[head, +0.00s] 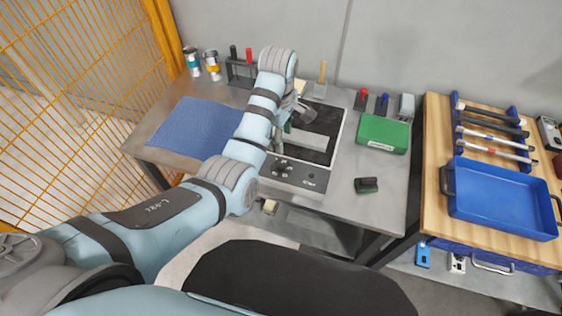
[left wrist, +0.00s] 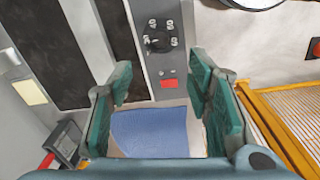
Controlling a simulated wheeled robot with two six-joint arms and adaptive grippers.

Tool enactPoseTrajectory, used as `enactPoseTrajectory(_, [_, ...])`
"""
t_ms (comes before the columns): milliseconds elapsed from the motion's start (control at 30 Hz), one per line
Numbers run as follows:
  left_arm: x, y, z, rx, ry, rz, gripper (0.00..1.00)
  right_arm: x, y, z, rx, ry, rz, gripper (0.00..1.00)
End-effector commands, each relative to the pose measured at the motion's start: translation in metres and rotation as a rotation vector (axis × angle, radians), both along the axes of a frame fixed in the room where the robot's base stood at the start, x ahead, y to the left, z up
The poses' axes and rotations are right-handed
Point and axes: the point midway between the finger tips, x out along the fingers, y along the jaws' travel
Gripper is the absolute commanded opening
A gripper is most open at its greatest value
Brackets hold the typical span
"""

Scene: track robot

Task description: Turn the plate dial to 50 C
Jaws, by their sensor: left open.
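The dial also shows on the front panel in the head view (head: 283,168). My left gripper (left wrist: 158,82) has green finger pads and is open and empty. In the wrist view the dial lies beyond and between the fingertips, apart from both. In the head view my arm partly hides the hot plate. My right gripper is out of view.
A blue mat (head: 196,128) lies left of the hot plate. A green box (head: 384,134) and a small dark green block (head: 367,185) lie to its right. A blue tray (head: 502,205) sits on the wooden table. A yellow mesh fence (head: 80,75) stands at left.

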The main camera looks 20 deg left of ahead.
Motion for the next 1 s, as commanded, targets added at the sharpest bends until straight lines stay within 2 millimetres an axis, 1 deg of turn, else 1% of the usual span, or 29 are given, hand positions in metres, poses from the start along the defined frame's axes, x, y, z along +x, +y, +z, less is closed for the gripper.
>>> enactPoseTrajectory(67, [0.000,0.000,-0.014,0.001,0.005,0.001,0.46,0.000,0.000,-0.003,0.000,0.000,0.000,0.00])
enactPoseTrajectory(167, [0.000,0.000,-0.040,0.002,0.006,0.000,0.46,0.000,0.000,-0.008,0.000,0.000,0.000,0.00])
enactPoseTrajectory(300, [0.002,0.001,-0.084,0.002,0.004,0.001,0.46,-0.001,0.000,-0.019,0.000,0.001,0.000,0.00])
enactPoseTrajectory(400, [0.004,0.000,-0.112,0.002,0.004,0.001,0.46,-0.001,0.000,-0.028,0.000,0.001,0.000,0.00])
enactPoseTrajectory(500, [0.005,0.000,-0.130,0.001,0.002,0.000,0.46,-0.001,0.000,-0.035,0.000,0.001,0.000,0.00])
enactPoseTrajectory(633, [0.006,-0.001,-0.140,0.000,0.000,0.000,0.46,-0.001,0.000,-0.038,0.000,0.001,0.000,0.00])
enactPoseTrajectory(900, [0.006,-0.001,-0.140,-0.001,-0.002,0.000,0.46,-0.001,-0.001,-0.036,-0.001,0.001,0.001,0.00])
enactPoseTrajectory(967, [0.006,-0.001,-0.140,0.000,-0.001,0.000,0.36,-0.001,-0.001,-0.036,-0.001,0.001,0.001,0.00])
enactPoseTrajectory(1000, [0.006,-0.001,-0.140,0.000,-0.001,-0.001,0.30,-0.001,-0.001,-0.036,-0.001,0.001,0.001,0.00])
